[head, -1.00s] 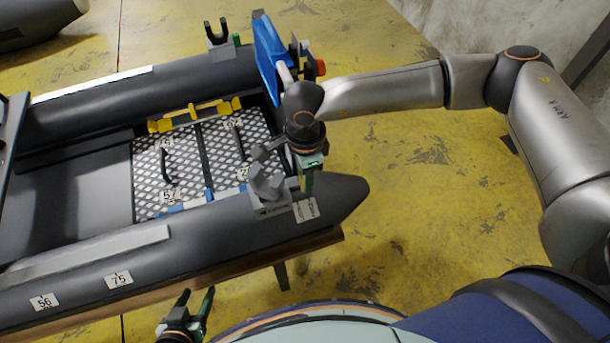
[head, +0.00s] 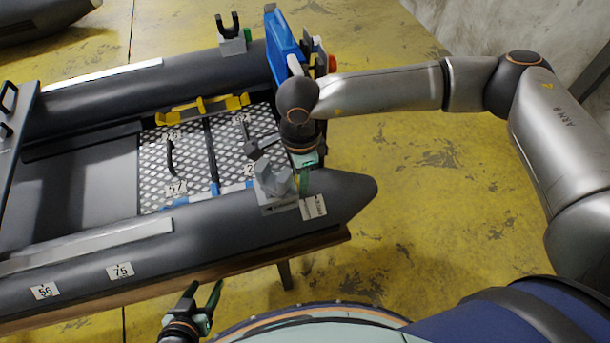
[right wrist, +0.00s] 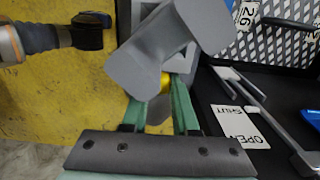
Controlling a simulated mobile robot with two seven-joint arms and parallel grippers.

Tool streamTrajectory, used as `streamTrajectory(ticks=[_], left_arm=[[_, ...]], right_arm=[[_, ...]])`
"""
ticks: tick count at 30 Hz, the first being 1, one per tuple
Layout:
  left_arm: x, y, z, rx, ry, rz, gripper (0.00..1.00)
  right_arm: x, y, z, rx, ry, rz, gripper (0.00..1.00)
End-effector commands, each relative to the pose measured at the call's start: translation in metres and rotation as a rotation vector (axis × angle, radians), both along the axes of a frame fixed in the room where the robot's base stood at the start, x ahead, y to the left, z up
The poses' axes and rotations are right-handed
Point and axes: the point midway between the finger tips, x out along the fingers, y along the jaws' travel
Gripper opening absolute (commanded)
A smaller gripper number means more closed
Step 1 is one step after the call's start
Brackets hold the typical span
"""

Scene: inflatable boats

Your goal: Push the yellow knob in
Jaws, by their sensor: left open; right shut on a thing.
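The yellow knob (right wrist: 165,80) shows in the right wrist view as a small patch between my right gripper's green fingertips, below a grey angular fitting (right wrist: 165,50) that covers part of it. In the head view this grey fitting (head: 275,183) stands on the near tube of the boat, and the knob is hidden there. My right gripper (head: 304,180) is at the fitting's right side, fingers pointing down; in its wrist view the gripper (right wrist: 166,95) is shut on the knob. My left gripper (head: 205,295) is open and empty in front of the boat.
A blue panel (head: 283,45) stands at the boat's far right end, close to my right arm. A patterned floor plate (head: 190,150) with black handles lies inside the boat. Another grey fitting (head: 231,40) is on the far tube. A lever with an OPEN label (right wrist: 240,125) is nearby. Yellow floor is clear at right.

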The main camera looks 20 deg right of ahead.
Motion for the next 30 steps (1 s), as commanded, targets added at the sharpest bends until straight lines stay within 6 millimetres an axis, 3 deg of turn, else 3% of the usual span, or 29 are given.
streamTrajectory(ticks=[1, 9, 19, 23, 30], left_arm=[[0.001, 0.0, 0.001, 0.0, -0.002, -0.001, 0.57], [0.001, 0.002, 0.0, 0.003, -0.003, 0.002, 0.57], [0.001, 0.004, -0.002, 0.007, 0.0, 0.004, 0.57], [0.001, 0.005, -0.003, 0.008, 0.0, 0.005, 0.57], [0.0, 0.005, -0.006, 0.008, 0.006, 0.004, 0.57]], right_arm=[[0.001, 0.001, 0.001, 0.004, -0.002, 0.0, 0.3], [0.0, 0.0, 0.0, 0.003, -0.001, 0.0, 0.57], [0.001, 0.0, 0.007, 0.002, -0.002, 0.0, 0.57], [0.001, 0.0, 0.027, 0.004, -0.004, 0.001, 0.57], [0.001, 0.0, 0.08, 0.004, -0.004, 0.001, 0.57]])
